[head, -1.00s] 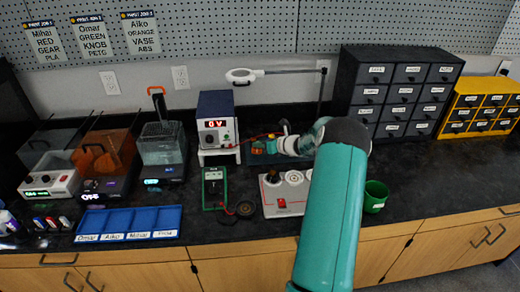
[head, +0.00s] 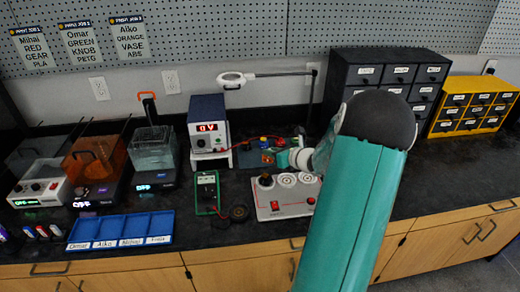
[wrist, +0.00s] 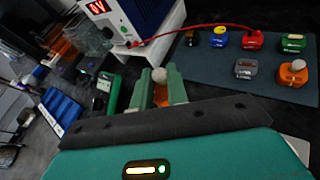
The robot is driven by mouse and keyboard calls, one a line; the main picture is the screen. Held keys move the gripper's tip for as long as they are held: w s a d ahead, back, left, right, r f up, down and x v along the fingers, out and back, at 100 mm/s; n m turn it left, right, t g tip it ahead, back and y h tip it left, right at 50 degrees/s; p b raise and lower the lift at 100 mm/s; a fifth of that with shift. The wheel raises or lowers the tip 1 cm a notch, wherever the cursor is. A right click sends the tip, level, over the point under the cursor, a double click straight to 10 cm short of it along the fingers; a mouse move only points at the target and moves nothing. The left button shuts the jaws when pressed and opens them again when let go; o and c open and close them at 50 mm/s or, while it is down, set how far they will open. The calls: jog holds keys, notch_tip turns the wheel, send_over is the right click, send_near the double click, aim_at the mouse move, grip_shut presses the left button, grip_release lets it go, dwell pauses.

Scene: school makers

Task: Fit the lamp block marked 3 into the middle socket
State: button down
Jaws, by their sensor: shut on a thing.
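My gripper (wrist: 158,88) is shut on an orange lamp block (wrist: 160,96) with a pale round bulb on top. Its green fingers stand on both sides of the block; I cannot read the block's number. In the head view my gripper (head: 287,158) is just behind the white socket board (head: 288,207), near the parts mat, and the held block is hard to make out. The board has a row of sockets. A dark piece (head: 265,181) stands at the left one. The middle socket (head: 287,180) shows a pale ring and looks empty.
The blue-grey mat (wrist: 215,75) carries several coloured blocks, including another orange block with a bulb (wrist: 294,73). A power supply (head: 209,128) reading 0V and a green multimeter (head: 207,192) stand left of the board. A magnifier lamp (head: 237,78) reaches above.

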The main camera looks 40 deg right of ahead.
jog(key=shift+s+d+f+m+g+h, duration=0.1)
jog(key=shift+s+d+f+m+h, duration=0.15)
jog(key=shift+s+d+f+h, duration=0.85)
jog(key=shift+s+d+f+m+g+h, duration=0.25)
jog(key=shift+s+f, duration=0.5)
jog(key=shift+f, duration=0.95)
jog(key=shift+s+d+f+m+t+h, duration=0.1)
jog(key=shift+s+d+f+m+h, duration=0.2)
jog(key=shift+s+d+f+h, duration=0.8)
jog(key=shift+w+a+f+y, duration=0.1)
jog(key=shift+a+f+y, duration=0.15)
jog(key=shift+f, duration=0.2)
jog(key=shift+w+a+f+y, duration=0.15)
jog(key=shift+f+y, duration=0.15)
jog(key=shift+f, duration=0.15)
jog(key=c, duration=1.6)
grip_release()
jog(key=shift+c, duration=0.2)
jog(key=shift+s, duration=0.1)
jog(key=shift+v, duration=5.5)
